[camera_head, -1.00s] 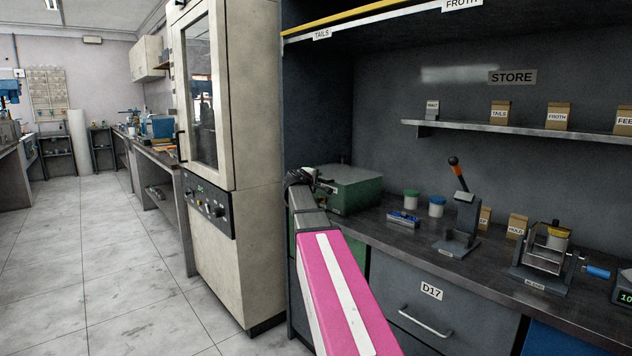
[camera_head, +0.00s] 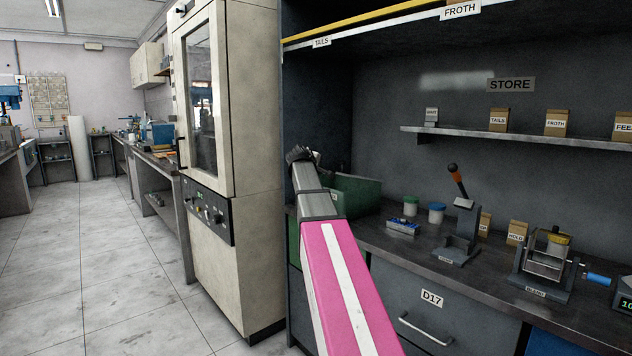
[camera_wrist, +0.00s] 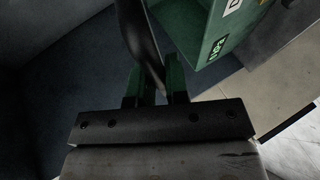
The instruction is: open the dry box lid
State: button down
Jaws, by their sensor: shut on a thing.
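The dry box (camera_head: 357,195) is a green box on the bench, partly hidden behind my arm in the head view. Its flat, lighter top does not show there now, and the lid itself is hidden or hard to make out. In the wrist view a green labelled face (camera_wrist: 218,38) shows at upper right. My gripper (camera_wrist: 156,80) has its two green fingers shut around a dark curved bar (camera_wrist: 138,35), which looks like the lid handle. In the head view my gripper is raised above the box's left side, its fingers hidden.
A blue-and-white item (camera_head: 402,227), two small tubs (camera_head: 411,206) and a lever press (camera_head: 461,232) stand right of the box. A shelf (camera_head: 520,138) with small packs is above. A tall cream cabinet (camera_head: 228,140) stands close on the left.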

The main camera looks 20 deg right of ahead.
jog(key=w+d+r+m+g+y, duration=0.1)
jog(key=w+d+r+g+y, duration=0.15)
jog(key=d+r, duration=0.5)
jog(key=w+d+r+m+g+y, duration=0.15)
jog(key=d+r+y, duration=0.25)
jog(key=r, duration=0.6)
jog(key=w+d+r, duration=0.2)
jog(key=w+d, duration=0.1)
jog(key=d, duration=0.6)
jog(key=w+d+r+y, duration=0.1)
jog(key=w+d, duration=0.2)
jog(key=d, duration=0.6)
jog(key=shift+w+d+r, duration=0.2)
jog(key=shift+w+r, duration=0.15)
jog(key=shift+w, duration=0.05)
jog(key=shift+n, duration=0.25)
jog(key=c, duration=1.1)
grip_release()
jog(key=shift+c, duration=0.2)
